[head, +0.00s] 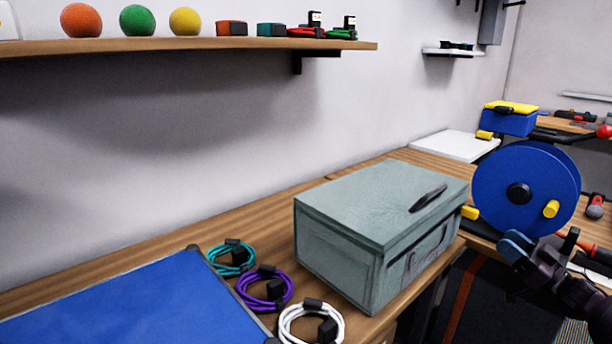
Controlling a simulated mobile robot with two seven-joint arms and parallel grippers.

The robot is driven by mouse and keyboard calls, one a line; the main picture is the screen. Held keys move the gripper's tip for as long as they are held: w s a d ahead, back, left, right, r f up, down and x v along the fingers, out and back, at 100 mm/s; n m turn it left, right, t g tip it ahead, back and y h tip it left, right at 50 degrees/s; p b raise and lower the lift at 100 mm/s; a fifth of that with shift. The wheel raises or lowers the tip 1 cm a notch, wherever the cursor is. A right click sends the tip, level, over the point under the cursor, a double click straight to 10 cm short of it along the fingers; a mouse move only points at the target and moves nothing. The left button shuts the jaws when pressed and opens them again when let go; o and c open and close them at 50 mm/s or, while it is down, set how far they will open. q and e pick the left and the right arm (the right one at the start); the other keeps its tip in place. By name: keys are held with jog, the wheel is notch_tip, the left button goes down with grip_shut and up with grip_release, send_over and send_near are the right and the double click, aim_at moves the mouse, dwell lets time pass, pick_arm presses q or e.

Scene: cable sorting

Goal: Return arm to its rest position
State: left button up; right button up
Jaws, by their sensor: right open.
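My right gripper (541,246) is at the right edge in the head view, with its arm coming in from the lower right. Its jaws are apart and I see nothing between them. It shows in front of the lower part of a blue cable reel (497,190); I cannot tell whether they touch. My left gripper is not in view. A teal coiled cable (221,267), a purple coiled cable (243,293) and a white coiled cable (287,327) lie in a row on the wooden table (120,260), left of a closed grey-green box (335,255).
Tools lie at the far right.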

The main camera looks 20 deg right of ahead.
jog(key=s+a+f+m+g+h+p, duration=0.35)
jog(key=s+a+f+h+p, duration=0.25)
jog(key=s+a+f, duration=0.85)
pick_arm(q)
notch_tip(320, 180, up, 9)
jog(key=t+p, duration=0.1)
jog(key=p, duration=0.3)
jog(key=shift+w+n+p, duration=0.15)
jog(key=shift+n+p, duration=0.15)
jog(key=shift+p, duration=0.1)
pick_arm(e)
jog(key=s+a+g+h, duration=0.1)
jog(key=s+a+g, duration=0.2)
jog(key=s+a, duration=0.4)
jog(key=s+a+f+g+h, duration=0.1)
jog(key=s+a+g, duration=0.2)
jog(key=s+a, duration=0.5)
jog(key=a, duration=0.6)
jog(key=shift+a, duration=0.15)
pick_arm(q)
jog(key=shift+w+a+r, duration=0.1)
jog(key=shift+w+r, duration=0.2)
pick_arm(e)
jog(key=shift+s+h, duration=0.15)
jog(key=shift+h, duration=0.15)
